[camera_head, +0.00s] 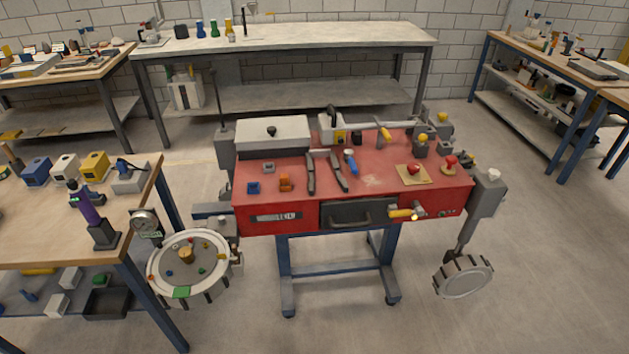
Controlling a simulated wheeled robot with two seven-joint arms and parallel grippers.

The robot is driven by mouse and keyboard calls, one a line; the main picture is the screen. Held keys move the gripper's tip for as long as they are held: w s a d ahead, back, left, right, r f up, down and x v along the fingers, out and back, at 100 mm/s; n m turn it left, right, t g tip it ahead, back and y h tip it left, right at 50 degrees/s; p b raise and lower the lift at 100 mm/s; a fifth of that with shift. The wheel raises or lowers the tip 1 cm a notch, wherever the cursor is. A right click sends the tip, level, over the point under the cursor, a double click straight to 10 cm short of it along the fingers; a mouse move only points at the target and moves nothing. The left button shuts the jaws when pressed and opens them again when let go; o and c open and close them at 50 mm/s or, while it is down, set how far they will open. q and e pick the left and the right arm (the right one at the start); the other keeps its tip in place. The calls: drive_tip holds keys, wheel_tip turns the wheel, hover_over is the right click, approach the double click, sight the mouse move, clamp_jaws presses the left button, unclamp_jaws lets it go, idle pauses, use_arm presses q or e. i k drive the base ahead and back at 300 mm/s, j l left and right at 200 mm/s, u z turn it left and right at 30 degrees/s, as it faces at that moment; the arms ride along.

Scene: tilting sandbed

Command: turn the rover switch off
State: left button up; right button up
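No part is clearly marked as the rover switch, and I cannot tell which one it is or how it is set. A red bench (280,192) on a blue wheeled frame carries several controls. A red knob (413,168) sits on a tan plate at its right, and another red knob (450,161) stands near the right edge. A yellow handle (401,213) sticks out of the front face beside the drawer (346,214). A yellow-topped grey part (422,140) stands at the back right. Neither of my grippers shows.
A round tray (160,272) with small coloured parts hangs at the bench's left, and a grey wheel-like disc (463,277) at its right. A wooden table (60,244) with tools stands at the left. The floor in front (400,335) is clear.

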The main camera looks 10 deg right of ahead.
sight(413, 168)
drive_tip(key=i, duration=0.55)
drive_tip(key=i+z, duration=0.15)
drive_tip(key=z, duration=0.2)
drive_tip(key=i+z, duration=0.15)
drive_tip(key=z, duration=0.25)
drive_tip(key=i+z, duration=0.15)
drive_tip(key=z, duration=0.2)
